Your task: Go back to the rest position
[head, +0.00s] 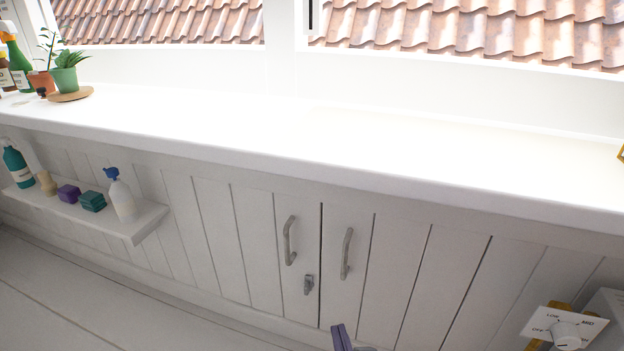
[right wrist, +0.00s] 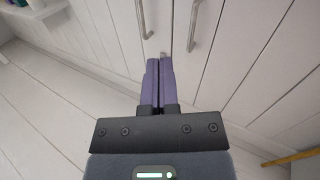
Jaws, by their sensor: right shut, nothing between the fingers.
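My right gripper (head: 340,338) shows only as purple fingertips at the bottom edge of the head view. In the right wrist view its two purple fingers (right wrist: 159,82) lie side by side, shut with nothing between them. They point toward the white cupboard doors (head: 336,262), which are closed, with two metal handles and a small latch (head: 308,285). I cannot tell the gap between the fingertips and the doors. My left gripper is in neither view.
A white desk top (head: 300,140) runs across under the window, mostly bare. Plants (head: 65,72) and bottles stand at its far left. A low shelf (head: 140,226) holds bottles and small blocks. A dial panel (head: 565,328) marked LOW and MID is at bottom right.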

